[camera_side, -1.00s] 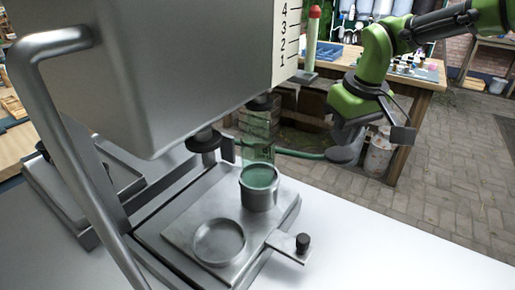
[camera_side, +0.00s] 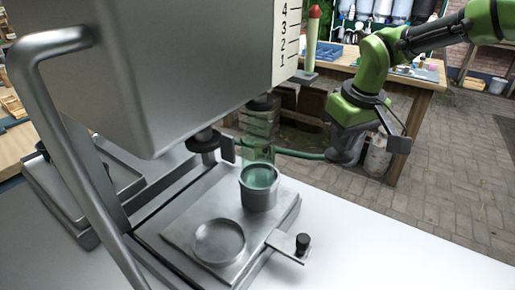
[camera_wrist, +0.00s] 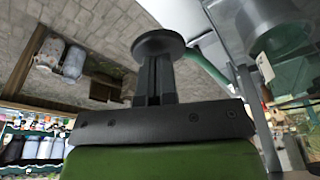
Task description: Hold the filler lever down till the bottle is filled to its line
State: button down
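The clear green bottle (camera_side: 258,152) stands upright in a metal cup (camera_side: 259,195) under the tank's spout. Its liquid level and line cannot be made out. It also shows at the right of the wrist view (camera_wrist: 298,82). The filler lever (camera_side: 300,155) is a green bar running right from beside the bottle to a dark round end. That dark disc (camera_wrist: 158,42) shows in the wrist view at my fingertips. My gripper (camera_side: 345,142) is over the lever's end, fingers together, seemingly touching the disc; exact contact is hidden.
A large grey tank (camera_side: 170,70) with a numbered scale (camera_side: 286,45) and a red-tipped marker (camera_side: 313,30) overhangs the bottle. An empty round ring (camera_side: 218,242) and a black knob (camera_side: 303,241) sit in front. The white counter is clear at right. A wooden workbench (camera_side: 425,95) stands behind.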

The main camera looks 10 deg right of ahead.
aim_at(339, 158)
jog(key=shift+f, duration=2.8)
jog(key=shift+s+d+f, duration=0.1)
jog(key=shift+f, duration=0.7)
